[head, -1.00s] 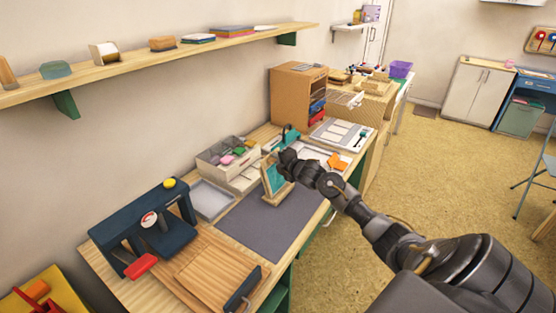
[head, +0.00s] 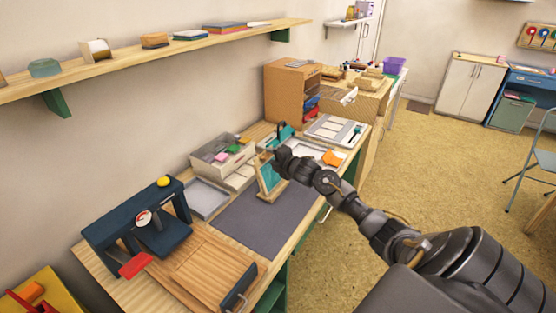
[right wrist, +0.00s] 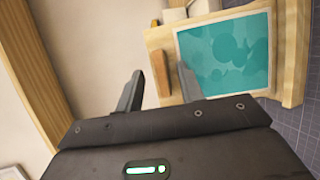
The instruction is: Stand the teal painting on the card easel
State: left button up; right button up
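The teal painting (head: 268,174) stands tilted on the light-wood card easel (head: 272,196), at the back of the dark mat. In the right wrist view the painting (right wrist: 225,52) shows as a teal panel with darker round shapes, against the easel's wood (right wrist: 291,50). My right gripper (head: 281,153) is beside the upper right of the easel. In the right wrist view the fingers of my right gripper (right wrist: 160,69) are apart, with a short wooden bar of the easel beyond the gap. The right finger overlaps the painting's left edge; I cannot tell whether they touch. My left gripper is not in view.
The dark mat (head: 262,222) is clear in front of the easel. A navy press (head: 135,220) and slatted wooden board (head: 205,270) stand nearer. A box of coloured pads (head: 222,155) and a grey tray (head: 205,198) are to the left. A white tray (head: 318,148) lies behind my gripper.

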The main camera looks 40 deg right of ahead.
jog(key=b+v, duration=0.1)
jog(key=v, duration=0.9)
jog(key=shift+s, duration=0.25)
dwell(0.5)
